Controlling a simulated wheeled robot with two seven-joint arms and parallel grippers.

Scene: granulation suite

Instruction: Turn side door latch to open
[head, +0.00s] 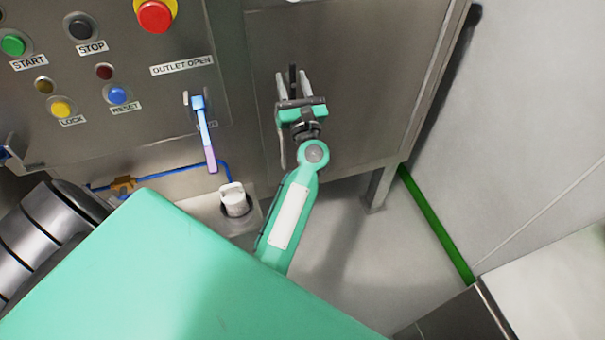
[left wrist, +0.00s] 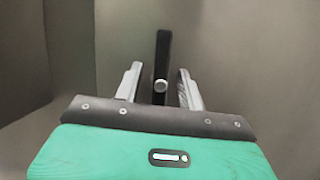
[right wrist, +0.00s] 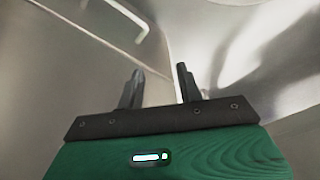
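The side door latch (head: 293,72) is a small black bar standing upright on the grey metal side door (head: 365,75). In the left wrist view the latch (left wrist: 162,55) shows with a round light pin at its lower part. My left gripper (head: 292,83) is open, with one finger on each side of the latch. Gaps show between the latch and both fingers in the left wrist view. My right gripper (right wrist: 158,72) shows only in its own wrist view. It is open and nothing shows between its fingers.
Left of the door is a control panel with buttons, a red emergency stop (head: 155,14) and a blue-to-pink lever (head: 204,135). A white capped fitting (head: 234,200) stands below. A white wall (head: 545,110) is at the right. The right wrist view shows bare metal surfaces and a handle-like bar (right wrist: 128,18).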

